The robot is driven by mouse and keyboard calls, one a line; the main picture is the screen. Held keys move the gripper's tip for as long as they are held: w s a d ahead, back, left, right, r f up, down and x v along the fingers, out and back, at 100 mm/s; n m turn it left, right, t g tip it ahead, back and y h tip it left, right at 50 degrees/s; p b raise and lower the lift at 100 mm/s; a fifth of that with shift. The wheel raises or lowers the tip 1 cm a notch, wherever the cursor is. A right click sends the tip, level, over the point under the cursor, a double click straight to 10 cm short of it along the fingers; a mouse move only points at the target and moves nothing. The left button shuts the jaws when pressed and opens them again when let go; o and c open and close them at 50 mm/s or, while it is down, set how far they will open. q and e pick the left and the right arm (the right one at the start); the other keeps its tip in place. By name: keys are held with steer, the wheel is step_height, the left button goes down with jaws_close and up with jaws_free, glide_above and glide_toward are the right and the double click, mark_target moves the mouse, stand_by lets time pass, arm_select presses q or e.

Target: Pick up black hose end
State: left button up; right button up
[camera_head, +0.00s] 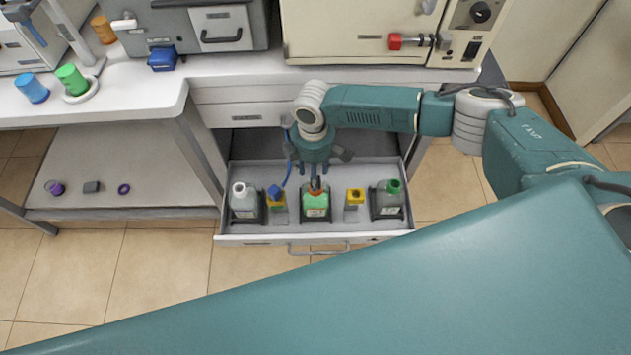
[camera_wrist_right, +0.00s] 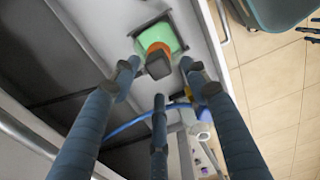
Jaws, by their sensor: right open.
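The black hose end (camera_wrist_right: 158,66) shows in the right wrist view as a dark block at the orange neck of a green bottle. The green bottle (camera_head: 316,205) stands in the middle of the open drawer (camera_head: 228,228); its dark top is partly hidden by my gripper in the head view. My right gripper (camera_head: 314,176) points down over this bottle. In the right wrist view its three fingers (camera_wrist_right: 159,82) are spread and empty, with the black hose end just beyond the fingertips; contact cannot be told. My left gripper is not in view.
A white-topped bottle (camera_head: 244,202) and a blue-topped piece (camera_head: 276,198) stand left in the drawer. A yellow-topped piece (camera_head: 353,200) and a grey bottle with a green neck (camera_head: 387,200) stand right. A blue hose (camera_wrist_right: 135,122) curves beside the fingers. The counter (camera_head: 130,90) stands behind.

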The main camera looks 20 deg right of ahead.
step_height(320, 180, down, 4)
steer(key=shift+r, duration=0.15)
steer(key=c, duration=1.1)
steer(key=shift+r, duration=0.15)
